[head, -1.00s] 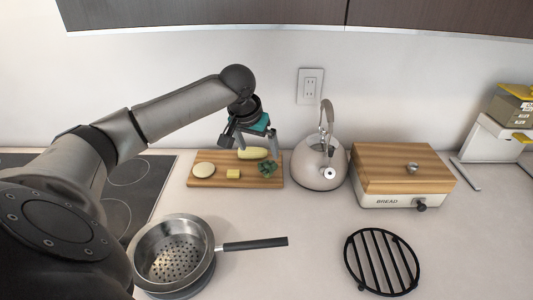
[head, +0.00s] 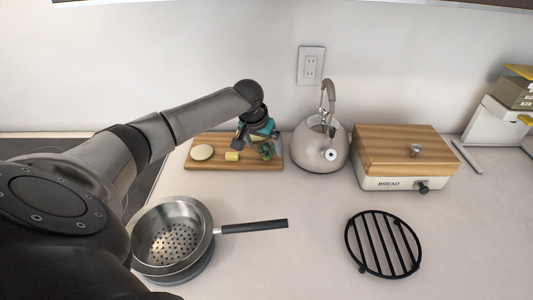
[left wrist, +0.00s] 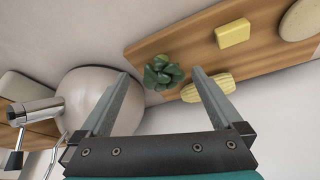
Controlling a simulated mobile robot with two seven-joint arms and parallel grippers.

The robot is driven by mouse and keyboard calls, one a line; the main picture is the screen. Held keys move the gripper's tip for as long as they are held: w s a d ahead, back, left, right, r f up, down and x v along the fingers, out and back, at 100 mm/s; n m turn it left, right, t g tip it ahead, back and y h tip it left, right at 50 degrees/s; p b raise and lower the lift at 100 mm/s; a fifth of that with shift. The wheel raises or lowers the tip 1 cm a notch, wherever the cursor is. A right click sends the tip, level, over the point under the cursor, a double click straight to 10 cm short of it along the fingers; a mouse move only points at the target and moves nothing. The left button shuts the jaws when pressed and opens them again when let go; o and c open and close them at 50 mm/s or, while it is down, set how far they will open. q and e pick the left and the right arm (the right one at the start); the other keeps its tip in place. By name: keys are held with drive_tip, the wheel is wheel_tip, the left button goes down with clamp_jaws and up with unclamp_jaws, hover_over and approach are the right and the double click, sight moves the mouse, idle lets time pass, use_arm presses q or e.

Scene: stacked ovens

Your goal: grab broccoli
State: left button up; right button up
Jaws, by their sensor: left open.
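The broccoli (head: 266,151) is a small dark green clump at the right end of a wooden cutting board (head: 215,165). In the left wrist view the broccoli (left wrist: 162,73) lies ahead of and between the two fingertips, with no contact visible. My left gripper (head: 259,143) is open and empty, low over the right part of the board. Its two fingers show apart in the left wrist view (left wrist: 160,78). In the head view the gripper partly covers the broccoli. My right gripper is not in view.
A yellow block (head: 232,156) and a pale round slice (head: 202,152) lie on the board; corn (left wrist: 208,87) is beside the right finger. A kettle (head: 318,150) stands close right of the board. A bread box (head: 400,184), a pan (head: 172,236) and a black trivet (head: 382,244) are around.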

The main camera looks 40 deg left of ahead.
sight(265, 150)
use_arm(q)
drive_tip(key=shift+b+x, duration=0.5)
drive_tip(key=shift+x, duration=1.65)
drive_tip(key=shift+w+a+r, duration=0.1)
drive_tip(key=shift+a, duration=0.05)
drive_tip(key=c, duration=1.3)
drive_tip(key=shift+c, duration=0.2)
